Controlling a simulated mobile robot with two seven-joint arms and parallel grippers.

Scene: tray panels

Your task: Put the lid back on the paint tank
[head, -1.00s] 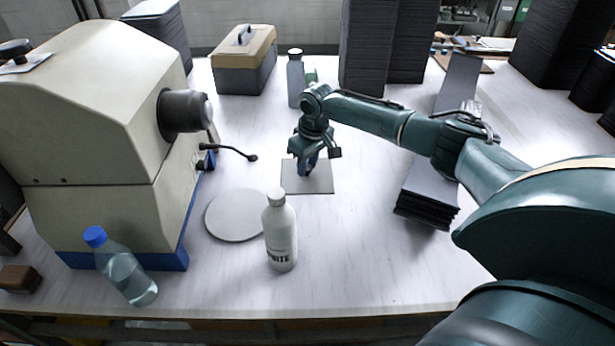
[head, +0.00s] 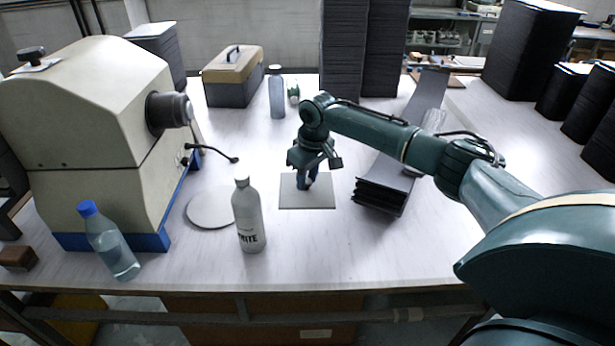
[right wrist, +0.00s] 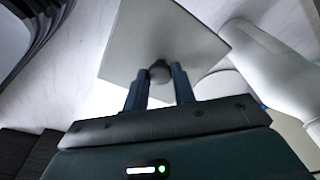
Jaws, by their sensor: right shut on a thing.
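A flat square grey plate (head: 322,201) with a small dark round knob (right wrist: 159,72) looks like the lid. My right gripper (head: 307,182) is over its middle. In the right wrist view, the two fingers of my right gripper (right wrist: 158,84) are closed about the knob, and the plate (right wrist: 190,35) spreads beyond them. Its height above the table is hard to tell. A cream machine (head: 90,110) with a blue base stands at the left; a black knob on a small plate sits on its top. I cannot tell where the paint tank's opening is. My left gripper is not in view.
A round grey disc (head: 210,208) lies between the machine and a white bottle (head: 248,220). A stack of dark panels (head: 381,197) is right of the plate. A toolbox (head: 234,75) stands behind.

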